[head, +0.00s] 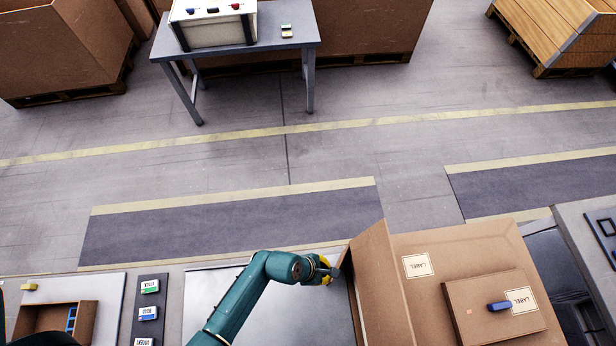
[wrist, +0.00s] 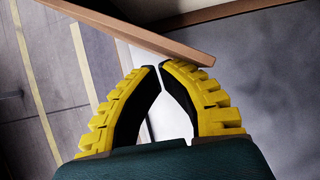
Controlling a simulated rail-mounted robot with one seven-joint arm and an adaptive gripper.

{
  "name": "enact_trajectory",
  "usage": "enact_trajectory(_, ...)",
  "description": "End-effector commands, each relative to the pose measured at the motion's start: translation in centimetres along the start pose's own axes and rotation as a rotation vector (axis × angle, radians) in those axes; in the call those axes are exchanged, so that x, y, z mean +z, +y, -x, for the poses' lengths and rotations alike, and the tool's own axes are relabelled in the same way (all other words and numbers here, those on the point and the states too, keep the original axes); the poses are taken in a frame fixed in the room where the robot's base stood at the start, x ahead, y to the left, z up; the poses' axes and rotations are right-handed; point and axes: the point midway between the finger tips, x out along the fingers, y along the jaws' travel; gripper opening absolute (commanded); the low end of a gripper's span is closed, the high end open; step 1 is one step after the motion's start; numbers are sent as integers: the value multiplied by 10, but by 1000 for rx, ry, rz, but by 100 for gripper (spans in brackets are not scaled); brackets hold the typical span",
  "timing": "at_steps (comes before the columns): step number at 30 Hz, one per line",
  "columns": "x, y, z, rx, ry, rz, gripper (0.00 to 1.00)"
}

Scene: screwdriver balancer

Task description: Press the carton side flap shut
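The brown carton (head: 455,245) stands at the lower right in the head view. Its side flap (head: 382,290) stands raised and tilted along the left side. My gripper (head: 334,268), with yellow fingers, is at the outer left side of the flap near its far end. In the wrist view the fingertips (wrist: 161,67) are drawn together with nothing visible between them. A brown board edge (wrist: 150,35), apparently the flap, crosses just beyond the tips. I cannot tell whether they touch it.
A smaller labelled box (head: 480,310) with a blue object (head: 499,306) on it lies on top of the carton. A grey panel (head: 270,305) lies left of the flap. Labelled blocks (head: 149,312) and an open brown bin (head: 50,317) are at lower left. A table (head: 285,40) stands far off.

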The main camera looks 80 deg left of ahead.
Motion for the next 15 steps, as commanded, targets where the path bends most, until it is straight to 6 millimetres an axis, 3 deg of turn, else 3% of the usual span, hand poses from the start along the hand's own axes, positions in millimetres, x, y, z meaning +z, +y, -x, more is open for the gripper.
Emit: enact_trajectory(15, 7, -7, -3, 0, 0, -1, 0)
